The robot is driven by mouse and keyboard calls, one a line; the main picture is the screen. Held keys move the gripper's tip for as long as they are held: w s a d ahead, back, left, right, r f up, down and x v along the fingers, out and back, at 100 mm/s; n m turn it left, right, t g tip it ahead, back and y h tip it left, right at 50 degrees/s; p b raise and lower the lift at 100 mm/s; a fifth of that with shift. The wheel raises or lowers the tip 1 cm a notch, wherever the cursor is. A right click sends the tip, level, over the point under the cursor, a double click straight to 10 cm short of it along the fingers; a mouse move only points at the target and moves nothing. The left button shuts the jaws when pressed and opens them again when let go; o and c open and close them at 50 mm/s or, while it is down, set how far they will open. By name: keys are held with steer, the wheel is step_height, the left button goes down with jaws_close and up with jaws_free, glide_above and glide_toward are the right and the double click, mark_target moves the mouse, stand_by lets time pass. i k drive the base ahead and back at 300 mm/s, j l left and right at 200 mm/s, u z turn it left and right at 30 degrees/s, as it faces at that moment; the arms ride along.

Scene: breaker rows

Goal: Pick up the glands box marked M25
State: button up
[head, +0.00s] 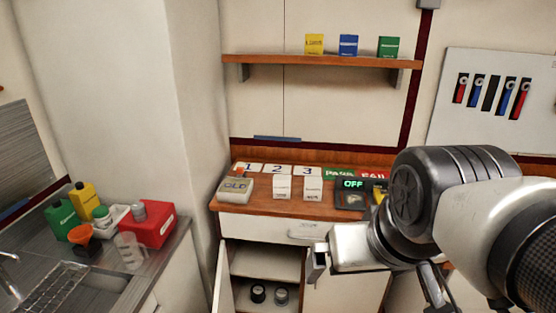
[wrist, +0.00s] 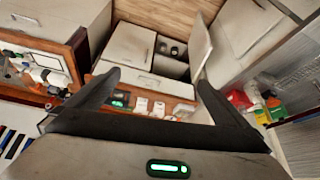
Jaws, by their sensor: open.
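Two small white boxes with printed labels stand side by side on the wooden counter, a left one (head: 282,187) and a right one (head: 313,189). The print is too small to tell which is marked M25. Both also show small in the wrist view, the left one (wrist: 158,108) and the right one (wrist: 141,104) in swapped order. My gripper (head: 318,262) is in front of the counter, below the boxes in the head view and apart from them. In the wrist view its two dark fingers (wrist: 158,79) are spread with nothing between them.
A grey box marked OLD (head: 236,190) stands left of the boxes, and a device reading OFF (head: 352,190) right. Numbered cards 1, 2, 3 (head: 278,169) lie behind. The cabinet below is open, with two dark round things inside. A shelf (head: 320,61) hangs above.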

mark_target(313, 185)
steer(key=i+l, duration=0.1)
steer(key=i, duration=0.4)
steer(key=i+l, duration=0.15)
steer(key=i, duration=0.35)
steer(key=i+l, duration=0.1)
steer(key=i, duration=0.4)
